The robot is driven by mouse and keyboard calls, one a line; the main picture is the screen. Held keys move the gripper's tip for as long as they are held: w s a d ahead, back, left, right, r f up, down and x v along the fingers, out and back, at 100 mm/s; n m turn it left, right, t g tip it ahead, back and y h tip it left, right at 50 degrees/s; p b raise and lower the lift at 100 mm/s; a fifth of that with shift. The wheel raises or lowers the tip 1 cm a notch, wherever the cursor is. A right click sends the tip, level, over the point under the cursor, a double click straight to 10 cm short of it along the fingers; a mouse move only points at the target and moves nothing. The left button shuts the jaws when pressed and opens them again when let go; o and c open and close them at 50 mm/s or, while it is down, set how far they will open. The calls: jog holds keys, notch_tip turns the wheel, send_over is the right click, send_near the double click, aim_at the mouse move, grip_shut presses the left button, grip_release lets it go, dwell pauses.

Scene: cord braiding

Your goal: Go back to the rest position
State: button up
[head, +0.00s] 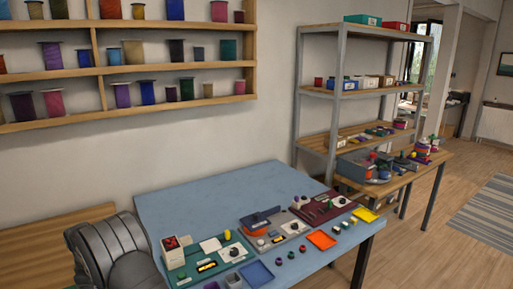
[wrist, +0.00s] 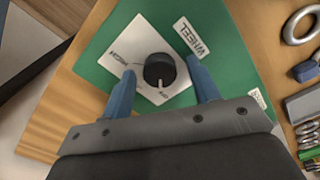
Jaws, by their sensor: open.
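My gripper (wrist: 161,70) shows in the wrist view with its two blue fingers spread apart and nothing between them but the view of a black knob (wrist: 158,68) below. The knob sits on a white plate on a green board (wrist: 105,60). Its white mark points toward the word OFF, and HIGH is printed to its left. A white label reading WHEEL (wrist: 192,36) lies beside the plate. I cannot tell how far the fingertips are above the board. In the head view my gripper is not visible; only a grey part of my arm shows at lower left.
A blue table (head: 190,205) carries a green board (head: 180,277), a grey board, a dark red board and small trays along its front. Thread spools fill a wall shelf (head: 130,73). A metal rack (head: 365,92) stands behind. The table's back left is clear.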

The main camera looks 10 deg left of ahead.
jog(key=shift+r, duration=0.1)
notch_tip(320, 180, up, 18)
notch_tip(320, 180, down, 18)
jog(key=shift+r, duration=0.15)
jog(key=shift+f, duration=0.3)
jog(key=m, duration=0.8)
jog(key=shift+r+m, duration=0.1)
jog(key=shift+m, duration=0.3)
jog(key=m, duration=0.4)
jog(key=shift+m, duration=2.2)
